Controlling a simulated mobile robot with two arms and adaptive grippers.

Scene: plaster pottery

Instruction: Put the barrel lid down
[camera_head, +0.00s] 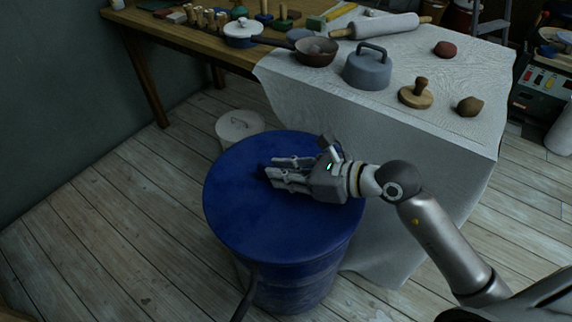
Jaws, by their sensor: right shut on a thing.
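The barrel lid (250,220) is a round, dark blue disc in the middle of the view. It lies flat over the blue barrel (300,287), whose side shows below the lid's edge. I cannot tell whether the lid rests on the rim or is slightly above it. My right gripper (280,172) reaches in from the right and is shut on the lid near its centre. The fingers hide the part they grip. My left gripper is not in view.
A wooden table (220,53) with a white cloth (410,130) stands behind the barrel. It holds a grey weight-like block (368,70), a pan (316,52) and a rolling pin (388,27). A pale lidded bucket (240,125) stands behind the barrel. The plank floor at left is clear.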

